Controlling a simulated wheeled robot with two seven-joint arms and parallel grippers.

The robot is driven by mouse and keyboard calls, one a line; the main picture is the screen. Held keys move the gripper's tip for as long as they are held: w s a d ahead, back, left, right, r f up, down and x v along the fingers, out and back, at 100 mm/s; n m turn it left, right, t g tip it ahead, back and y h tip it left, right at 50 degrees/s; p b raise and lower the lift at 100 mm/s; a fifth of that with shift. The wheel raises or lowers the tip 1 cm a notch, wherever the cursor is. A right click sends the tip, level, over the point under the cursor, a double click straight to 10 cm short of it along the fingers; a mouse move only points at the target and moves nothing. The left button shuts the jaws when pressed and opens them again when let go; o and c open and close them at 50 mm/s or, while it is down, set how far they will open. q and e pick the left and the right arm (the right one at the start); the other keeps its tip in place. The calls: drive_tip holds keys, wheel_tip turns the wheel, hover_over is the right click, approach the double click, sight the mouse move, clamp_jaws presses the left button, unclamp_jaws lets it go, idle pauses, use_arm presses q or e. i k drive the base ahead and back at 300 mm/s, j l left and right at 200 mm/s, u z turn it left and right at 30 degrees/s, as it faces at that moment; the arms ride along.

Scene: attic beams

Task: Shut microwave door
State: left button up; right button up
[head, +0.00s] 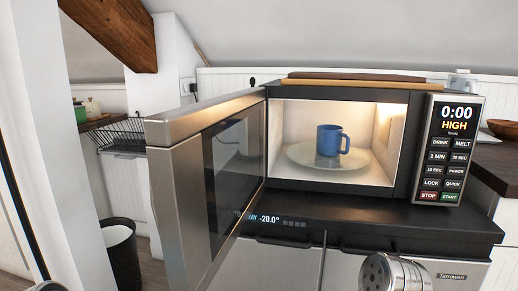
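The microwave (419,149) stands on a dark-topped counter unit, its display reading 0:00 HIGH. Its door (169,177) is hinged at the left of the cavity and stands wide open, swung out toward me. The lit inside shows a blue mug (330,140) on a glass turntable (302,155). Neither gripper's fingers show. Only silver parts of my own arms show at the bottom edge, one right of centre and a sliver at the far left. Nothing of mine is seen touching the door.
The dark counter top (380,232) lies under the microwave, above silver fronts. Boards (350,80) lie on top of the microwave. A black bin (123,254) and a wire rack (122,135) are left of the door. A wooden counter with a bowl (504,130) is at the right.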

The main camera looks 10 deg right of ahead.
sight(195, 244)
drive_tip(key=i+j+z, duration=0.15)
drive_tip(key=j+z, duration=0.15)
drive_tip(key=i+j+z, duration=0.15)
drive_tip(key=j+z, duration=0.45)
drive_tip(key=i+j+z, duration=0.1)
drive_tip(key=j+z, duration=0.2)
drive_tip(key=j, duration=0.15)
